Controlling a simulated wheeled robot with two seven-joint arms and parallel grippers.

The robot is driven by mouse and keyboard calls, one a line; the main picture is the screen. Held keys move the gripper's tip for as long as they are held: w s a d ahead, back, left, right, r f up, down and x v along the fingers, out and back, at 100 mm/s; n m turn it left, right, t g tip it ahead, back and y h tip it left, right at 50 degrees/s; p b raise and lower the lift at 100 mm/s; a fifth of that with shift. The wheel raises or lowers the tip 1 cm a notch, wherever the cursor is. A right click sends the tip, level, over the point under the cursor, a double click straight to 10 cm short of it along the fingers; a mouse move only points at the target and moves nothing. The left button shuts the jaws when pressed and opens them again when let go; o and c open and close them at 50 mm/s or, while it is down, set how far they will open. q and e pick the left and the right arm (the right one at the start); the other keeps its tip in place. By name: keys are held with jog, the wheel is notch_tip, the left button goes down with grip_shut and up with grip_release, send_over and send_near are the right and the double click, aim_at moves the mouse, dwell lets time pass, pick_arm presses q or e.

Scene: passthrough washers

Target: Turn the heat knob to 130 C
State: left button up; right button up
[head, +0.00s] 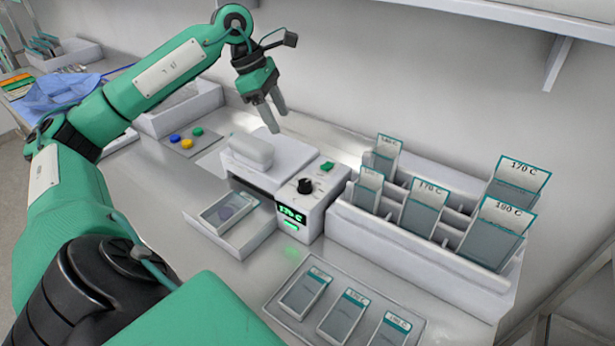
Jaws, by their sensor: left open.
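The heat knob (305,186) is a black dial on the sloped top of a white heating device (326,208). Below it a small green-lit display (291,214) shows a temperature that looks like 170 C, though the digits are blurred. A green button (327,166) sits behind the knob. My left gripper (277,117) is open and empty, pointing down, above and behind the device and up-left of the knob, well apart from it. My right gripper is not in view.
A white rack (345,222) with labelled cards stands right of the device. A tray (270,306) with several cards lies in front. An open drawer (248,240) holds a card. Colored buttons (186,136) sit at left. A shelf (500,12) hangs above.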

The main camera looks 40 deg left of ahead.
pick_arm(q)
notch_tip(320, 180, down, 4)
jog(key=b, duration=0.3)
send_over(304, 182)
jog(key=s+a, duration=0.1)
jog(key=a, duration=0.1)
notch_tip(304, 182, down, 9)
jog(key=shift+s+r, duration=0.1)
jog(key=p+x, duration=0.1)
jog(key=x, duration=0.3)
jog(key=shift+a, duration=0.1)
jog(key=shift+f, duration=0.65)
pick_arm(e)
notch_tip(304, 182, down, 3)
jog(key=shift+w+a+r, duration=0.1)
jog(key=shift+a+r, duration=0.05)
pick_arm(q)
jog(key=c, duration=1)
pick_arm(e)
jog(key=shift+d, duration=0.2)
